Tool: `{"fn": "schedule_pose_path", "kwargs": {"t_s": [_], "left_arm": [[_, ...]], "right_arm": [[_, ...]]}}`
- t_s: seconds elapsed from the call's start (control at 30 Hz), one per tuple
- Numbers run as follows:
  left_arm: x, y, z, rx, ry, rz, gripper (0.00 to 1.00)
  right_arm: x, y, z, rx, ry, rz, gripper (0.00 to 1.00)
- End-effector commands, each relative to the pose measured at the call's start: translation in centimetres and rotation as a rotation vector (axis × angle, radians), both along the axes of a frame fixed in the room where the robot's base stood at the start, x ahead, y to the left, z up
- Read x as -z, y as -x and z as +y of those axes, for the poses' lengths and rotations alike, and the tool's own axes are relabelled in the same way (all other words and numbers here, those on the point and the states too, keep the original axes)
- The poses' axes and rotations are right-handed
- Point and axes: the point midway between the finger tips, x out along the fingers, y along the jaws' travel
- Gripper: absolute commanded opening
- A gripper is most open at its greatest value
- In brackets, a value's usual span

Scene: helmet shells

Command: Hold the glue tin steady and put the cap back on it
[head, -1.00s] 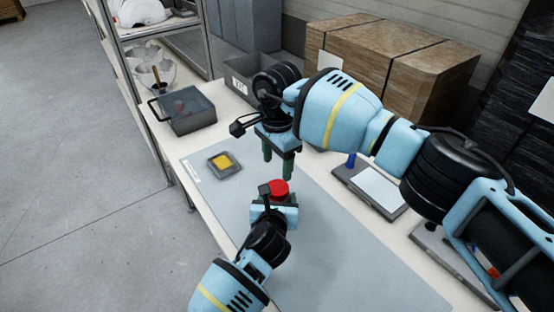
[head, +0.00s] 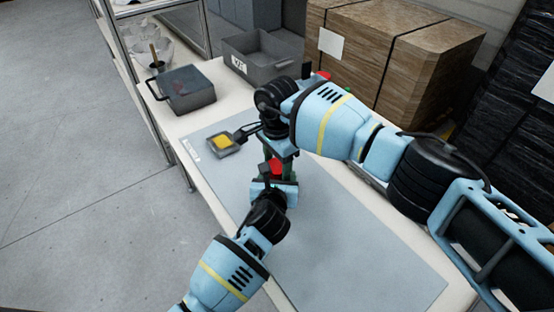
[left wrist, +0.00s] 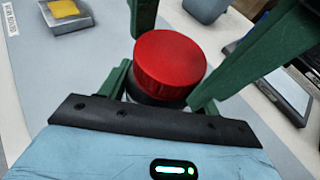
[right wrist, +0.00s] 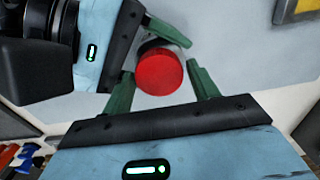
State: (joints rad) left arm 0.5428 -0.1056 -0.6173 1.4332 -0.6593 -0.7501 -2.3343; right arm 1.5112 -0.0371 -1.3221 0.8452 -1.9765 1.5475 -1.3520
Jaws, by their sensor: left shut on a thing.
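The red cap (head: 275,167) sits on top of the dark glue tin (left wrist: 142,97), of which only a small part shows below it. My left gripper (head: 275,181) is shut on the tin above the grey mat. My right gripper (right wrist: 162,78) comes down from above. Its green fingers stand on either side of the red cap (right wrist: 159,73), with small gaps visible, so it looks open. In the left wrist view the red cap (left wrist: 170,64) also shows between those fingers. Most of the tin is hidden by the cap and my left gripper.
A small grey tray with a yellow pad (head: 222,142) lies on the mat (head: 340,250) to the left. A lidded grey box (head: 187,92) and an open grey bin (head: 263,62) stand behind. Large brown cartons (head: 395,50) are at the back. The front of the mat is clear.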

Motion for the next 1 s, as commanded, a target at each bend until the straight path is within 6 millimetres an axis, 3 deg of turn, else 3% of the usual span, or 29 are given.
{"fn": "schedule_pose_path", "kwargs": {"t_s": [0.03, 0.3, 0.7, 1.0], "left_arm": [[-0.03, -0.01, 0.01, 0.000, 0.000, -0.001, 0.00], [-0.05, -0.01, -0.03, 0.001, 0.000, -0.001, 0.00], [-0.07, 0.02, -0.10, 0.002, 0.001, -0.001, 0.00], [-0.09, 0.05, -0.15, 0.003, 0.001, -0.002, 0.00]], "right_arm": [[-0.01, 0.01, 0.01, 0.000, 0.000, 0.000, 0.54], [-0.04, -0.02, 0.01, 0.001, -0.001, -0.001, 0.23], [-0.04, -0.07, 0.02, 0.286, -0.002, -0.002, 0.23], [-0.06, -0.10, 0.01, 0.301, -0.002, -0.003, 0.23]]}}
